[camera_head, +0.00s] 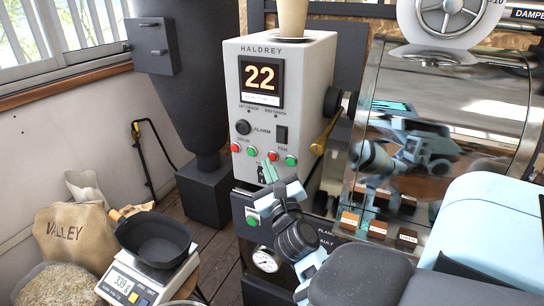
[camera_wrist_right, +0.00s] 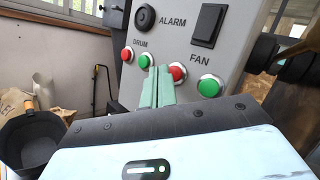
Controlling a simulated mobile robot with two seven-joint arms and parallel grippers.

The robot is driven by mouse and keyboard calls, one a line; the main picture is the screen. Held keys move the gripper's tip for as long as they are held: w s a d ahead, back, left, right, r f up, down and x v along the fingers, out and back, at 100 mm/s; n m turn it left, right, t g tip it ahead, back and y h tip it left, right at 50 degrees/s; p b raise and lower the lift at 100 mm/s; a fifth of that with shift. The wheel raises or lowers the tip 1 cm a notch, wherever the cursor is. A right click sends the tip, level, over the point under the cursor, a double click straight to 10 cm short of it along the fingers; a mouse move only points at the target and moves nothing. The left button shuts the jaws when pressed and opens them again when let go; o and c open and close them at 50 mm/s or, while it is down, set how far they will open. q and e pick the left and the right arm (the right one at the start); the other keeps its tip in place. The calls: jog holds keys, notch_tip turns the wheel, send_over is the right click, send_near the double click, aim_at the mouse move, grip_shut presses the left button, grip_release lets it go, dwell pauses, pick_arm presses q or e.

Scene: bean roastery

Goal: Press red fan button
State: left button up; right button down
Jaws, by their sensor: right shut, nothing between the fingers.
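The red fan button (camera_head: 273,156) is on the grey Haldrey control panel (camera_head: 262,115), under the FAN label and left of the green fan button (camera_head: 291,160). In the wrist view the red fan button (camera_wrist_right: 178,73) shows just right of my fingertips, its left edge partly covered by them. My right gripper (camera_head: 267,168) is shut and empty, its pale green fingers pointing at the panel just below and left of that button. The fingers (camera_wrist_right: 158,86) also show in the wrist view. I cannot tell whether they touch the panel. My left gripper is not in view.
The red drum button (camera_head: 234,147) and green drum button (camera_head: 251,150) are close on the left. A dark lever with a wooden handle (camera_head: 324,136) sticks out at the panel's right. A scale (camera_head: 150,282) with a black pan (camera_head: 154,239) stands lower left.

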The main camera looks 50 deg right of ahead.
jog(key=shift+s+a, duration=0.1)
jog(key=shift+a, duration=0.15)
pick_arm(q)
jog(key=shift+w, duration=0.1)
pick_arm(e)
jog(key=shift+s+a, duration=0.2)
jog(key=shift+a, duration=0.6)
jog(key=shift+s+a, duration=0.25)
jog(key=shift+a, duration=0.5)
jog(key=shift+s+a, duration=0.2)
jog(key=shift+a, duration=0.6)
